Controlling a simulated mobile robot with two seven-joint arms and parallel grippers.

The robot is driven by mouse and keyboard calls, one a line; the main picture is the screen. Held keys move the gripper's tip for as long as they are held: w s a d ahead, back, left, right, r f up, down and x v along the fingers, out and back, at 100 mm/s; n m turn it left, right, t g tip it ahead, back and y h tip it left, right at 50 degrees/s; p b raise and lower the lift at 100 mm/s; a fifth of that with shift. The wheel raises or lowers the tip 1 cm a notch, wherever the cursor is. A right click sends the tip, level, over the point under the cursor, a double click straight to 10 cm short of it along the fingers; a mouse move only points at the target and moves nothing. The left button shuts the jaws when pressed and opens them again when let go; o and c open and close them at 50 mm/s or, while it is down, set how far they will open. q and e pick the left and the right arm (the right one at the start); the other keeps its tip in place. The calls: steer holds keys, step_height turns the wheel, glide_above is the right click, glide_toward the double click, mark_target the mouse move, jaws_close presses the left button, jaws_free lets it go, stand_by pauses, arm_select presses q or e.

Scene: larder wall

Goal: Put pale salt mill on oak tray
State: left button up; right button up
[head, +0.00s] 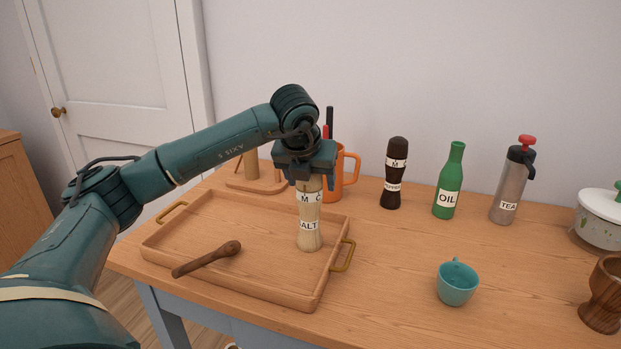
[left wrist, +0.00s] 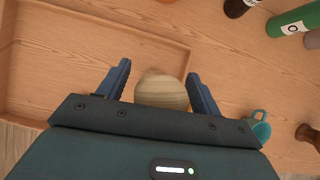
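The pale salt mill (head: 309,232) stands upright on the oak tray (head: 213,278), near its right side and brass handle. Its label reads SALT, and its top is partly hidden by my left gripper (head: 314,182). That gripper points down over the mill, with its fingers on either side of the mill's top. In the left wrist view the mill's round top (left wrist: 161,93) sits between the two fingers (left wrist: 159,70), with a gap showing at the left finger. The gripper looks open around it. My right gripper is not in view.
An orange mug (head: 350,165) stands close behind the gripper. A dark pepper mill (head: 394,175), green oil bottle (head: 448,184) and tea flask (head: 510,187) line the back. A teal cup (head: 457,285) stands right of the tray.

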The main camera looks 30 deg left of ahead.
arm_select(q)
steer(key=shift+o, duration=0.2)
steer(key=v, duration=1.2)
